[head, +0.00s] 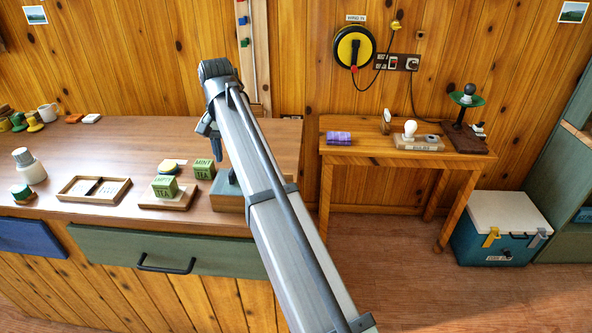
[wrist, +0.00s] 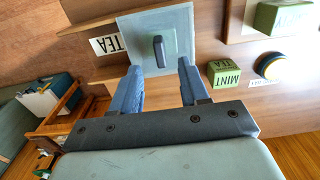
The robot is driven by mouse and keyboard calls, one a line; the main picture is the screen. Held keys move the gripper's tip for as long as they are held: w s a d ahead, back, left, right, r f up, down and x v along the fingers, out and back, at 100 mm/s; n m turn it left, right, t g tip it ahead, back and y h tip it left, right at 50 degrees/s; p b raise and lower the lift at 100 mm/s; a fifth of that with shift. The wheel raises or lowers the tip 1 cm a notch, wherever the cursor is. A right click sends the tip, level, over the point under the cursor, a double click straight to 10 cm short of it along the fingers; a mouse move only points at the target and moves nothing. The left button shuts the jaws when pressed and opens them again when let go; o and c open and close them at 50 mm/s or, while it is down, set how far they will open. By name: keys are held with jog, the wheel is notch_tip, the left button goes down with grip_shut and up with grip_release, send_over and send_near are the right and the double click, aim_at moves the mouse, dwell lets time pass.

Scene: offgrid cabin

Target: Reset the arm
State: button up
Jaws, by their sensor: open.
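My gripper (head: 212,150) hangs from the far end of my arm above the counter. In the wrist view my gripper (wrist: 160,70) has its two blue fingers spread apart, with nothing held between them. Beyond the fingertips is a box with a pale grey-blue lid (wrist: 178,22) and a dark upright handle (wrist: 158,50), with a TEA label beside it. In the head view this box (head: 229,188) stands on the counter, partly hidden by my arm. The handle lines up between the fingers, but the exact gap cannot be told.
Green MINT TEA (head: 204,169) and EMPTY TEA (head: 165,187) blocks, a yellow-topped round tin (head: 173,165) and a wooden tray (head: 93,189) are left of the box. A side table (head: 359,151) and a cooler (head: 497,243) stand at right. Open floor lies between.

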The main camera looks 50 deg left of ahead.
jog(key=shift+w, duration=0.1)
